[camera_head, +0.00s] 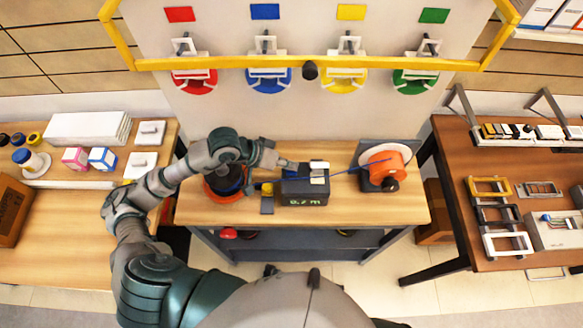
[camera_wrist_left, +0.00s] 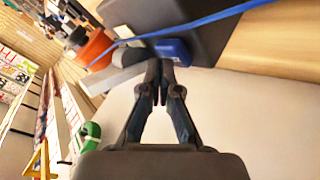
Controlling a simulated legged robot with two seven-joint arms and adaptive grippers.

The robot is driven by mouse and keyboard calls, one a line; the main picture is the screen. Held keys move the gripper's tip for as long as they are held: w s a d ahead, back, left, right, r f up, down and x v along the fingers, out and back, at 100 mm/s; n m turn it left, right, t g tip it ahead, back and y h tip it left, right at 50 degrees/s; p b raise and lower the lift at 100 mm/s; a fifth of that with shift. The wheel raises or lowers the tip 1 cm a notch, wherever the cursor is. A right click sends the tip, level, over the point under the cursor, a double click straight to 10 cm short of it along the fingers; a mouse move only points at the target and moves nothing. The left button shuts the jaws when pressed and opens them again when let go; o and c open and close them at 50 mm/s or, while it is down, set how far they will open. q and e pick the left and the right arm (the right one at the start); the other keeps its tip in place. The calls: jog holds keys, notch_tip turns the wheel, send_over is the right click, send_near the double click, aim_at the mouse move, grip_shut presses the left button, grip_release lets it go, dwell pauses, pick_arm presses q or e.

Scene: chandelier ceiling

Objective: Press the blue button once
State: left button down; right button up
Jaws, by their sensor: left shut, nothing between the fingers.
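A dark box with a green display (camera_head: 304,192) stands on the middle table. The display seems to read 0.2 m. In the left wrist view a blue button (camera_wrist_left: 174,51) sits on the dark box (camera_wrist_left: 200,38), beside white parts (camera_wrist_left: 125,56). My left gripper (camera_head: 290,166) is over the box's left part in the head view and hides most of the button there. In the wrist view its fingers (camera_wrist_left: 160,66) are shut and empty, with the tips right at the button's near edge. I cannot tell whether they touch it. My right gripper is not in view.
A blue cable (camera_head: 345,172) runs across the box from an orange reel (camera_head: 386,163) on the right. A dark and orange spool (camera_head: 224,184) stands left, under my arm. A yellow rail (camera_head: 310,64) crosses above. The table's front right (camera_head: 400,213) is clear.

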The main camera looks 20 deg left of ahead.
pick_arm(q)
jog(key=shift+f+b, duration=0.35)
jog(key=shift+b, duration=0.05)
dwell(0.4)
jog(key=shift+r, duration=1)
jog(key=shift+r, duration=0.1)
jog(key=shift+r+p, duration=1)
jog(key=shift+r, duration=1.45)
jog(key=shift+f, duration=0.1)
